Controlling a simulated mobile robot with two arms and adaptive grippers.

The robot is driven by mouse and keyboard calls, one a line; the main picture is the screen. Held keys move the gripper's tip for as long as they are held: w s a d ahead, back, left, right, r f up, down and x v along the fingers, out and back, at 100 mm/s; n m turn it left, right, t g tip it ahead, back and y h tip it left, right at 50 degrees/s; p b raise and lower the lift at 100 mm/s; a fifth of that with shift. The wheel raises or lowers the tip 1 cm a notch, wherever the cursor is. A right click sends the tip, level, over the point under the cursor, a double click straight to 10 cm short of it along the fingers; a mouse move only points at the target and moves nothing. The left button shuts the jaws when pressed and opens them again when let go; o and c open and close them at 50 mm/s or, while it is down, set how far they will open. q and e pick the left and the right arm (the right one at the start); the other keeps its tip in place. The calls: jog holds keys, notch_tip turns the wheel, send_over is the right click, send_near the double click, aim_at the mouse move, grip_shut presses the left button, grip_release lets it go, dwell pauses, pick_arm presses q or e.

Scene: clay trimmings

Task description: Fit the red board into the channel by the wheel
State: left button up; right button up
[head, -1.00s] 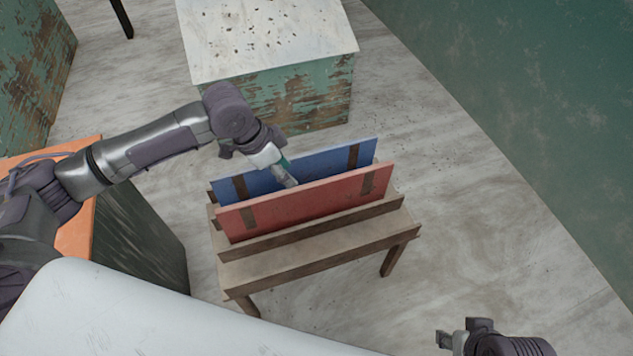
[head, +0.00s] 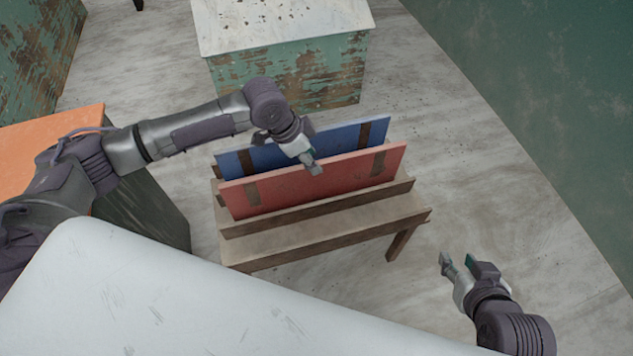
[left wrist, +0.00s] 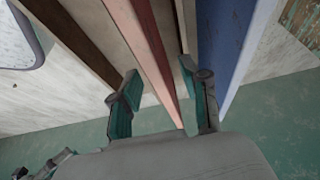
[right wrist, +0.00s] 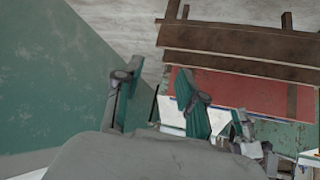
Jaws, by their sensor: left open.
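The red board (head: 310,182) stands on edge in a slotted wooden stand (head: 330,238), in front of the blue board (head: 260,153). Dark strips cross both boards near their ends. My left gripper (head: 312,166) is open at the red board's top edge. In the left wrist view its fingers (left wrist: 160,85) lie on either side of the red board (left wrist: 147,55), with the blue board (left wrist: 222,45) beyond one finger. My right gripper (head: 458,262) is open and empty, right of the stand. It also shows open in the right wrist view (right wrist: 150,85). I see no wheel.
A peeling green block with a white, crumb-strewn top (head: 285,28) stands behind the stand. An orange-topped cabinet (head: 50,140) is at the left. A green wall (head: 560,110) runs along the right. Floor between stand and wall is clear.

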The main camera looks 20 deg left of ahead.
aim_at(317, 182)
pick_arm(q)
jog(key=b+x, duration=0.1)
jog(key=x, duration=0.1)
jog(key=b+x, duration=0.1)
jog(key=x, duration=0.2)
jog(key=shift+s+d+r, duration=0.1)
jog(key=shift+d, duration=0.25)
grip_shut()
pick_arm(e)
jog(key=w+a+r+t+y, duration=0.1)
jog(key=w+a+r+t, duration=0.1)
jog(key=w+r+t, duration=0.4)
jog(key=shift+a+r+y, duration=0.3)
jog(key=shift+a+r, duration=0.05)
jog(key=shift+r, duration=0.4)
pick_arm(q)
jog(key=shift+r, duration=0.1)
